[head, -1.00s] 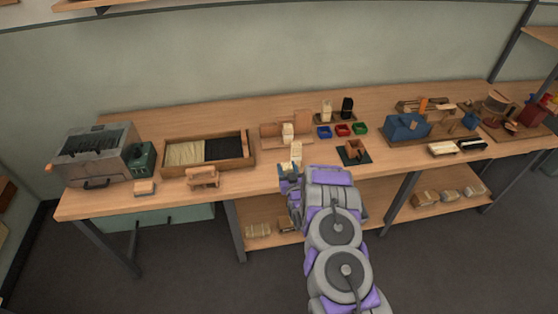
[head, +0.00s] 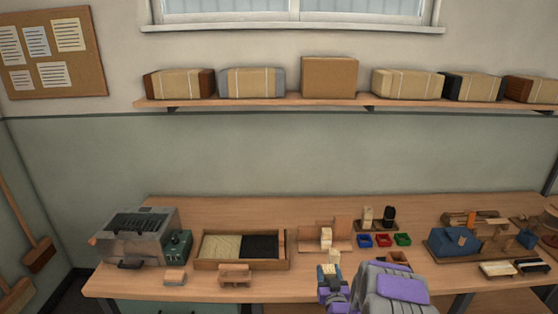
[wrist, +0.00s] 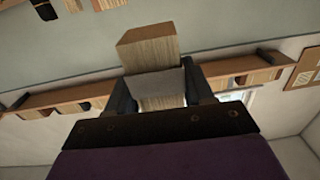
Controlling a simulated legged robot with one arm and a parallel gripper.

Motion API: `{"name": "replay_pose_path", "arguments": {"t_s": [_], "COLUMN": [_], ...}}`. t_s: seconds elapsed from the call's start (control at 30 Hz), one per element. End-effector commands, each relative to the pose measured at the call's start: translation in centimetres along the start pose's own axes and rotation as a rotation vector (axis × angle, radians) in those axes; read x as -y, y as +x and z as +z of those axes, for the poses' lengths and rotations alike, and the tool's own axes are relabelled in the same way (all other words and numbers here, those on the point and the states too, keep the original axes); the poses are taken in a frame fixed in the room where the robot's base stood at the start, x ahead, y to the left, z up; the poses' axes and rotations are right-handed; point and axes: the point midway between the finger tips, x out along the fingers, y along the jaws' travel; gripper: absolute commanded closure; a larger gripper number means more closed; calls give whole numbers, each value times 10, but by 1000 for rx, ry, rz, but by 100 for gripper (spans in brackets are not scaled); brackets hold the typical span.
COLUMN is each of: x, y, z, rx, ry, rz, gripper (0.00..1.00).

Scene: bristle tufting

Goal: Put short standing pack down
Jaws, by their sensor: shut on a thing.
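The short pack is a pale bristle bundle with a grey band. In the wrist view the pack (wrist: 148,48) sits between the two dark fingers of my gripper (wrist: 160,95), which is shut on it. In the head view the pack (head: 334,257) shows as a small cream top above my gripper (head: 329,272), near the bench's front edge. My arm hides part of the bench there. Another pale pack (head: 326,235) stands by a wooden fixture (head: 342,228) just behind. Whether the held pack touches the bench cannot be told.
The wooden bench (head: 230,208) carries a grey machine (head: 140,238), a divided bristle tray (head: 200,265), a small wooden stand (head: 235,276), coloured bins (head: 383,240) and a blue tool (head: 455,240). A wall shelf (head: 235,102) holds boxes. Bare bench shows left of my gripper.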

Motion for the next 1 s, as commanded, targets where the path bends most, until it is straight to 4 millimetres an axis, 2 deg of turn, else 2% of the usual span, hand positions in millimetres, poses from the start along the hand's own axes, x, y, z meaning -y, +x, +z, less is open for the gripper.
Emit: {"name": "replay_pose_path", "arguments": {"t_s": [0.03, 0.2, 0.5, 0.7, 1.0], "x": [4, 16, 31, 36, 37], "y": [0, -7, -27, -38, -42], "z": [-14, -52, -107, -128, -132], "rx": [-4, -7, 0, 0, 3], "ry": [0, -1, -2, -4, -4], "rz": [-1, 7, 23, 30, 34], "gripper": [79, 79, 79, 79, 79]}}
